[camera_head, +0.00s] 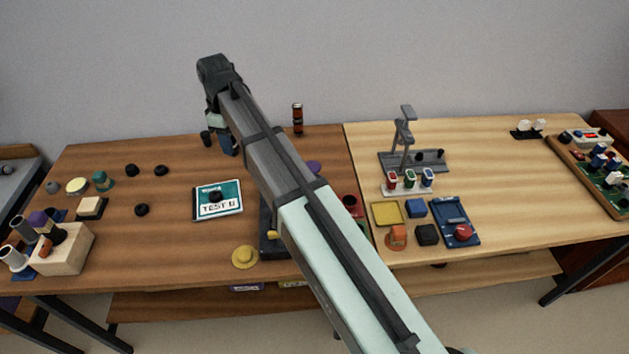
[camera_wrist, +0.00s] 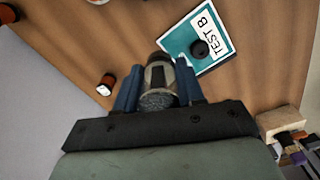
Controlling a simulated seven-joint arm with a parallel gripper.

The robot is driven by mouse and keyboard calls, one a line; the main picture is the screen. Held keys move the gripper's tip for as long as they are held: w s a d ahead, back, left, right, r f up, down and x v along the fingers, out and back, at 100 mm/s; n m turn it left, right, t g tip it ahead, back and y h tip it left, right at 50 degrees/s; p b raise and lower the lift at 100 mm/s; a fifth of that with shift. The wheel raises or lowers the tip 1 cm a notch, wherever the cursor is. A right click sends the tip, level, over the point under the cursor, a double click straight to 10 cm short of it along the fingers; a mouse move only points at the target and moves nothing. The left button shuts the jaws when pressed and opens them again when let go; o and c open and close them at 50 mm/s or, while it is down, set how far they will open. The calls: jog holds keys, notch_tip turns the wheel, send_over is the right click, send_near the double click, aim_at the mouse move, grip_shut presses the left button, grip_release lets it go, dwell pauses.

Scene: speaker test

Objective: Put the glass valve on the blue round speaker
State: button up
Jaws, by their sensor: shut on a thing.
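My gripper (camera_wrist: 159,66) is shut on a short, pale, glassy cylinder with a dark stripe and a speckled grey end, which I take for the glass valve (camera_wrist: 156,79). The blue fingers press on both sides of it. In the head view my gripper (camera_head: 227,144) is over the back of the brown table, behind the TEST B card. The held piece cannot be made out there. I cannot pick out a blue round speaker in either view. My arm hides part of the table's middle.
The teal TEST B card (camera_head: 205,211) bears a black round piece (camera_head: 215,195). A dark cylinder with orange bands (camera_head: 297,119) stands at the back. A yellow round piece (camera_head: 245,257) lies near the front edge. A wooden block (camera_head: 66,257) stands front left.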

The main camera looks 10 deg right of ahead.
jog(key=d+r+m, duration=0.2)
jog(key=d, duration=2)
jog(key=shift+s+d+f+n, duration=0.1)
jog(key=shift+s+f+n, duration=0.75)
jog(key=shift+f, duration=0.9)
jog(key=shift+s+a+f+n, duration=0.1)
jog(key=shift+s+f+n, duration=0.45)
jog(key=shift+f+n, duration=0.9)
jog(key=shift+s+d+f+n, duration=0.1)
jog(key=shift+s+f+n, duration=0.6)
jog(key=shift+f, duration=1.35)
jog(key=shift+f, duration=0.15)
jog(key=o, duration=1.1)
jog(key=shift+c, duration=0.2)
notch_tip(320, 180, up, 12)
